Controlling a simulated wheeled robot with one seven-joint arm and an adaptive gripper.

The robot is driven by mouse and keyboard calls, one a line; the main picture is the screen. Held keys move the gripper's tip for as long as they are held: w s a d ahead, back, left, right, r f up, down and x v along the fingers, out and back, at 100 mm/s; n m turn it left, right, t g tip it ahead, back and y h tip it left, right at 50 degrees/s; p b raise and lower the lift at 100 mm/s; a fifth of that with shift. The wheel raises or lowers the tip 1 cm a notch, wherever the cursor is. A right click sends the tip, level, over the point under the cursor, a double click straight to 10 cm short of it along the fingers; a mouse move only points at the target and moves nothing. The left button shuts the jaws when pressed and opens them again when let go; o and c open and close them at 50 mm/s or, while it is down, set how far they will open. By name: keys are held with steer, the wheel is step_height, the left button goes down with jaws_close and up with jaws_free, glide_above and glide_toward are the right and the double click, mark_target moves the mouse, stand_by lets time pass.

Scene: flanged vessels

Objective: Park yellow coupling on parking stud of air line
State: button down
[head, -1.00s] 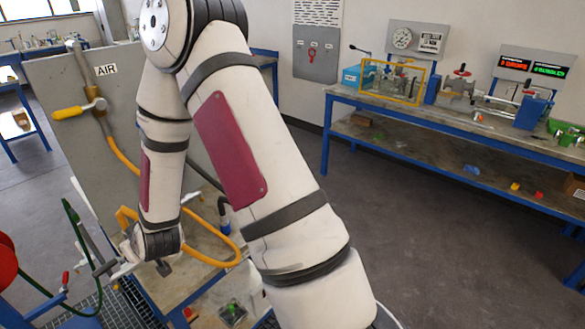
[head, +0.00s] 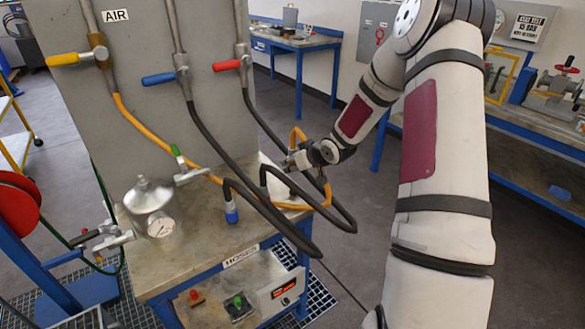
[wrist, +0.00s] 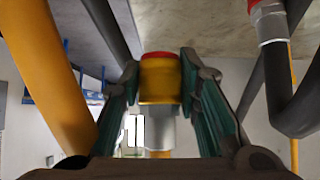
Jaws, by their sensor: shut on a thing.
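My gripper (head: 291,162) is beyond the hanging black hoses, near the right end of the HOSES bench. In the wrist view, my gripper (wrist: 160,100) is shut on the yellow coupling (wrist: 160,80), which has a red top and a pale metal part below. In the head view the coupling is mostly hidden at the fingers. The yellow air hose (head: 158,140) runs from the AIR valve (head: 99,54) across the bench and loops up at my gripper. I cannot make out the air line's parking stud in either view.
A blue coupling (head: 231,213) hangs over the bench top (head: 190,255). A red coupling (wrist: 267,15) hangs close at upper right in the wrist view. Black hoses (head: 285,225) cross in front of my gripper. A metal vessel (head: 148,194) and gauge stand on the left.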

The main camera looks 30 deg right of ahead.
mark_target(295, 185)
steer(key=shift+d, duration=0.4)
steer(key=shift+s+a, duration=0.1)
steer(key=shift+f+b, duration=1.25)
steer(key=shift+f, duration=1.55)
steer(key=shift+f+b, duration=0.5)
steer(key=shift+f, duration=1.3)
steer(key=c, duration=1.1)
jaws_free()
steer(key=shift+s+r, duration=0.1)
steer(key=shift+r, duration=0.05)
